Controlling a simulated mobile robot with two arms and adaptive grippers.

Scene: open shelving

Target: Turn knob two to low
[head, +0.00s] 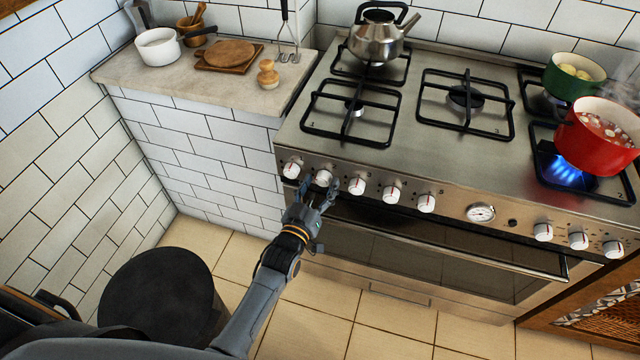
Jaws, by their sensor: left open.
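A row of white knobs with red marks runs along the front panel of the steel stove (440,145). The second knob from the left (323,177) shows just above and between the fingertips of my left gripper (320,184). The gripper is open, with one finger on each side of that knob's lower edge. I cannot tell whether the fingers touch it. The first knob (291,169) is left of the gripper and the third knob (357,187) is right of it. My right gripper is not in view.
A kettle (378,38) stands on the back left burner. A red pot (594,140) sits over a lit blue flame, with a green pot (573,76) behind it. The oven handle (450,246) runs below the knobs. A counter (205,88) with a white pot (158,47) adjoins the stove.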

